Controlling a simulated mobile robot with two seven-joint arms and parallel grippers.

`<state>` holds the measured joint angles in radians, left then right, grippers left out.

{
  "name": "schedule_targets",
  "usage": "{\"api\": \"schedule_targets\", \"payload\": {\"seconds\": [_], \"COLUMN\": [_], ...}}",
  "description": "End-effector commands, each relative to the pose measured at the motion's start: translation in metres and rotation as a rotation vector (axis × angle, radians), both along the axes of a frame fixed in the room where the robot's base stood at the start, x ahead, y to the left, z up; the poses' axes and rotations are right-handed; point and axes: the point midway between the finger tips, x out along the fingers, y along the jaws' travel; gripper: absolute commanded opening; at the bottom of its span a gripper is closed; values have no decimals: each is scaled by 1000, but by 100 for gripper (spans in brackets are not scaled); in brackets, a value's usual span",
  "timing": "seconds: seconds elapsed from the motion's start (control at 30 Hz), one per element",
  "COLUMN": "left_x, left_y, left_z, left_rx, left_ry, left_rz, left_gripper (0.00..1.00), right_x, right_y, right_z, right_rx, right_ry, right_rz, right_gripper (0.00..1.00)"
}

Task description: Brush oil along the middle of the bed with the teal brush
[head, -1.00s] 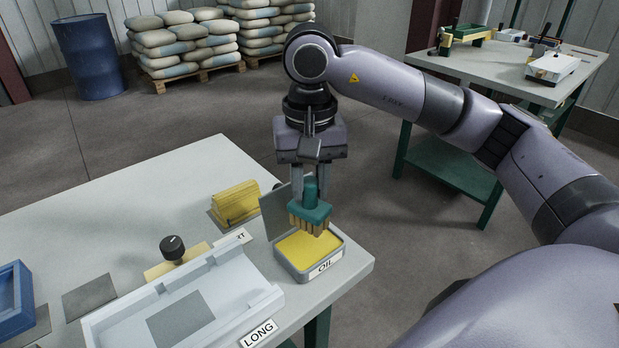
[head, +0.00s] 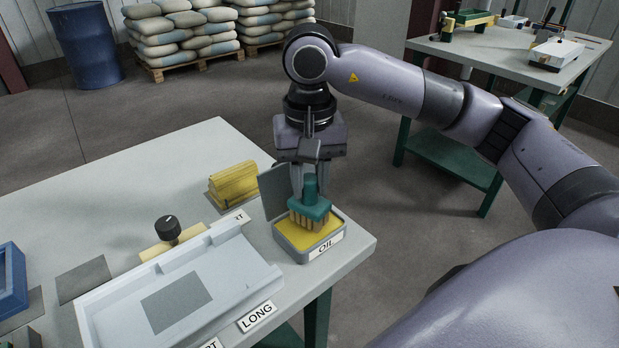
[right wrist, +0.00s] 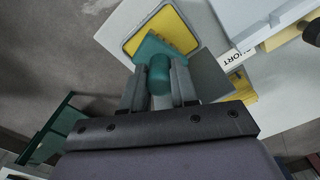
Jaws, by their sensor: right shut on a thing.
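The teal brush (head: 310,207) is upright in my right gripper (head: 311,182), which is shut on its handle. Its tan bristles are over the yellow pad of the oil tin (head: 290,247) and appear to touch it. In the right wrist view the brush (right wrist: 165,56) covers part of the tin's yellow inside (right wrist: 155,24), between the fingers of my right gripper (right wrist: 160,82). The white bed (head: 240,270) lies to the left of the tin, with a grey rectangle (head: 176,303) in its middle. My left gripper is not in view.
The tin's grey lid (head: 272,190) stands open behind it. A yellow block (head: 233,184) and a black knob (head: 167,229) are behind the bed. A blue tray (head: 12,280) is at the left edge. The table's back left is clear.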

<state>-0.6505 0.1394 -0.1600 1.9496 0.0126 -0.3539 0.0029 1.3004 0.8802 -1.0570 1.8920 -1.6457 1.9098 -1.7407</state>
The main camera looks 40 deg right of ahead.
Motion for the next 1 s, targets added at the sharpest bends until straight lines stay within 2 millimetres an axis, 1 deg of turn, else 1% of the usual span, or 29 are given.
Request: {"api": "schedule_targets", "payload": {"seconds": [1.0], "left_x": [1], "left_y": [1], "left_z": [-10], "left_rx": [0], "left_ry": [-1], "left_rz": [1], "left_gripper": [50], "right_x": [0], "right_y": [0], "right_z": [-10], "right_rx": [0], "right_ry": [-1], "right_rz": [0], "right_gripper": [4]}}
